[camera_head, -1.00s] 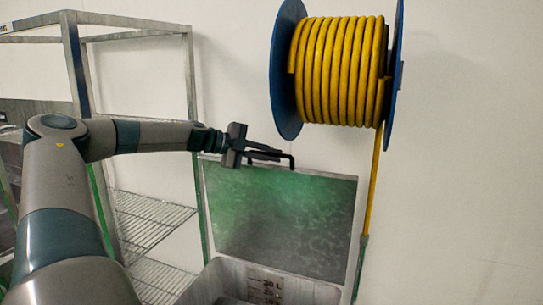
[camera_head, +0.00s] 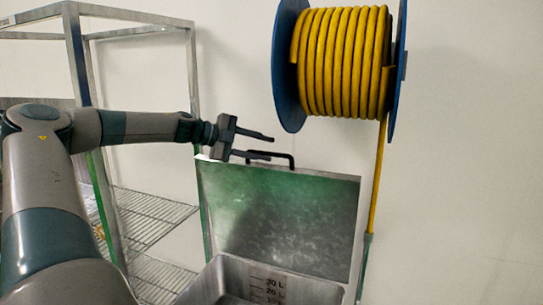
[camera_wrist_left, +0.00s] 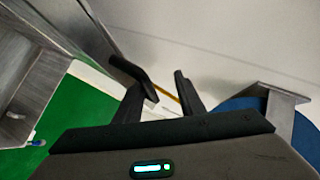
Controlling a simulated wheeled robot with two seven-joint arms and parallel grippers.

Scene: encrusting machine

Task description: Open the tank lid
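The tank lid (camera_head: 285,218), a grey panel with a green reflection, stands upright behind the open metal tank (camera_head: 300,284). Its black handle (camera_head: 284,157) is on the lid's top edge. My left gripper (camera_head: 272,147) is at the left end of the handle, with its two fingers spread apart and nothing seen between them. The lower finger overlaps the handle in the head view; I cannot tell if they touch. The left wrist view shows the spread fingers (camera_wrist_left: 162,100) and a black bent bar, seemingly the handle (camera_wrist_left: 135,76). My right gripper is out of view.
A blue reel of yellow hose (camera_head: 340,62) hangs on the wall above and right of the lid, its hose running down beside it. A metal rack (camera_head: 150,215) with wire shelves stands at the left. The wall at the right is clear.

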